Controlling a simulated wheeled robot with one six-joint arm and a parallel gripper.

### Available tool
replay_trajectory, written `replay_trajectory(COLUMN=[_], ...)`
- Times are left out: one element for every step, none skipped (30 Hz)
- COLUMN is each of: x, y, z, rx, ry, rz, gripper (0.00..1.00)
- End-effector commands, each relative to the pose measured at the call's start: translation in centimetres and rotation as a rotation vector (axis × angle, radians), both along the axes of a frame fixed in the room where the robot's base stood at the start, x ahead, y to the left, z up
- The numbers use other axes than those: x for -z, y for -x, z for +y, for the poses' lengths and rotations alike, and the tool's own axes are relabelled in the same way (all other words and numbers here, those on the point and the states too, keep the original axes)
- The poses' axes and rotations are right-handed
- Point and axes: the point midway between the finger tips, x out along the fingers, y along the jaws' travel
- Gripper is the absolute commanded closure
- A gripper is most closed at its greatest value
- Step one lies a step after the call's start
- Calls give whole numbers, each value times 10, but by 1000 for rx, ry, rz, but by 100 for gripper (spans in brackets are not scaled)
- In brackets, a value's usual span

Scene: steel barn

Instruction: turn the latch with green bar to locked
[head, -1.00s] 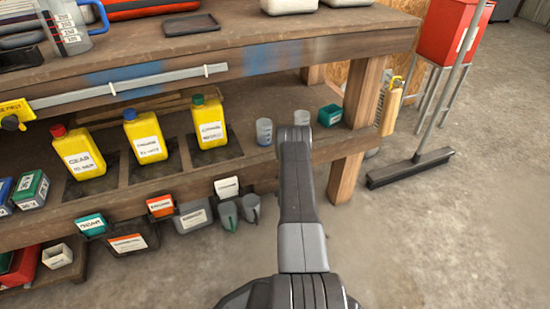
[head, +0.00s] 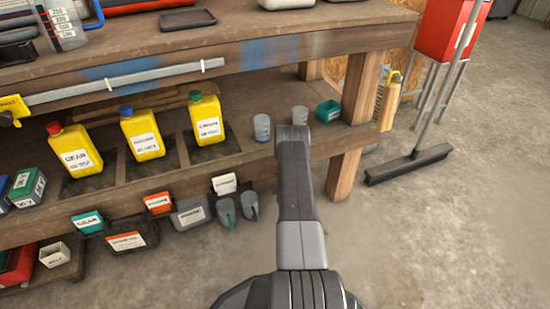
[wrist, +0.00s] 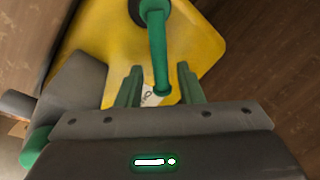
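In the wrist view a green bar (wrist: 157,50) hangs from a dark round pivot (wrist: 148,10) on a yellow plate (wrist: 205,52). The bar runs down from the pivot, with its rounded end lowest in the picture. A white label with dark marks shows partly behind the bar's lower end. My gripper (wrist: 160,72) is open, one green finger on each side of the bar, with visible gaps on both sides. In the head view my arm hides the gripper, and I cannot make out the latch there.
A wooden bench (head: 325,48) has a lower shelf with yellow bottles (head: 141,134), cups (head: 262,128) and small bins (head: 190,212). A broom (head: 410,167) stands on the floor at right, near a red box (head: 449,30) on legs. The floor at lower right is clear.

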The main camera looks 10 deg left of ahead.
Motion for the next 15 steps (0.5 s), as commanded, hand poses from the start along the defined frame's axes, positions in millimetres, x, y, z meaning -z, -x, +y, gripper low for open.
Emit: replay_trajectory(x=[0, 0, -1, -1, -1, -1, -1, -1, -1, -1, -1, -1, 0, 0, 0], y=[0, 0, 0, 0, 0, 0, 0, 0, 0, 1, 3, 6, 9, 12, 17], z=[0, 0, 0, 0, 0, 0, 0, 0, -1, -2, -3, -6, -8, -11, -16], rx=[-1, -1, -1, 0, 0, 0, -1, 0, 0, 0, 0, 0, 1, 0, 1], ry=[0, 0, 0, 0, 0, 0, -1, 0, 0, 0, 0, 0, 0, 1, 0], rz=[-1, -1, -1, -2, -2, -2, -2, -2, -2, -2, -2, 0, 1, 1, 1], gripper=[64, 64, 64, 64, 64, 64, 64, 64, 64, 64, 64, 64, 64, 64, 64])
